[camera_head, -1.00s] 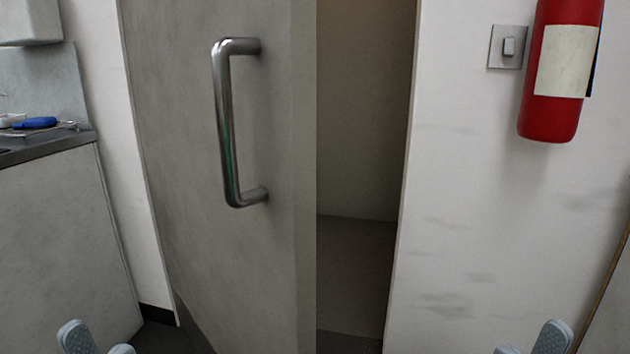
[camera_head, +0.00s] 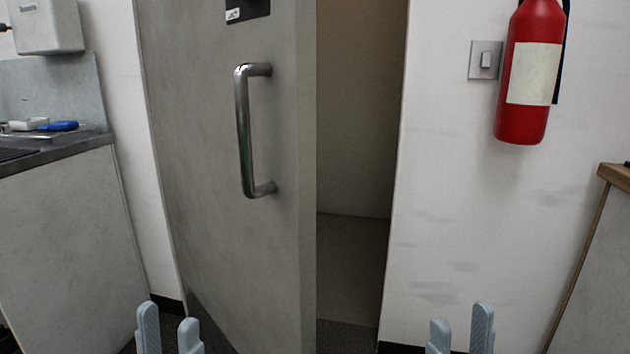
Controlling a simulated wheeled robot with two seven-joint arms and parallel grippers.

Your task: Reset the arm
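My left gripper (camera_head: 168,330) shows at the bottom left of the head view, its two grey fingers apart with nothing between them. My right gripper (camera_head: 460,330) shows at the bottom right, its fingers also apart and empty. Both point upward in the picture. A grey door (camera_head: 200,170) with a metal bar handle (camera_head: 243,130) stands partly open in front of me. Neither gripper touches the handle. The arms behind the fingers are out of view.
A dark doorway gap (camera_head: 355,170) lies right of the door's edge. A red fire extinguisher (camera_head: 525,120) and a light switch (camera_head: 485,60) are on the right wall. A sink counter (camera_head: 60,150) stands at left. A wood-edged cabinet (camera_head: 610,250) is at right.

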